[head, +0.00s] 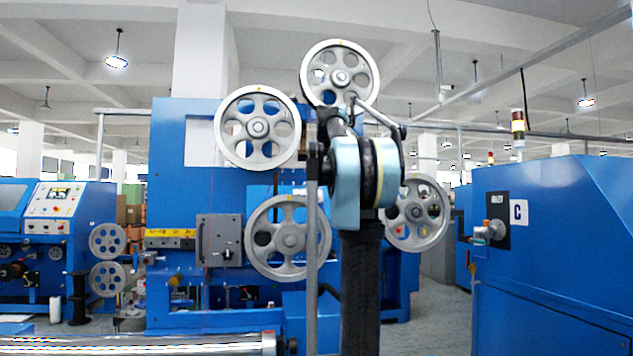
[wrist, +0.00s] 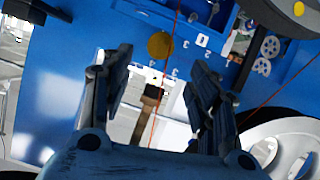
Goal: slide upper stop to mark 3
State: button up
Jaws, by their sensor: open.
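In the wrist view my gripper (wrist: 158,60) is open, with its two dark fingers spread apart and nothing held between them. A row of small white marks with numbers (wrist: 175,72) shows on the blue panel beyond the fingertips. A yellow disc (wrist: 160,45) sits on the panel just past the gap between the fingertips. A brown and dark piece (wrist: 150,98) shows between the fingers, farther off. I cannot tell which part is the upper stop. In the head view my arm stands before the machine and the fingers cannot be made out.
The blue machine (head: 175,150) carries several spoked pulleys, including an upper left one (head: 257,128) and a lower one (head: 288,237). A grey block (head: 219,240) sits beside a yellow strip (head: 170,240). A thin red line (wrist: 168,50) crosses between my fingers. A blue cabinet (head: 560,260) stands right.

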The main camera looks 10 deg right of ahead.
aim_at(317, 174)
jog(key=x, duration=1.1)
jog(key=shift+w+f, duration=0.1)
jog(key=shift+w, duration=0.05)
jog(key=shift+c, duration=0.6)
grip_shut()
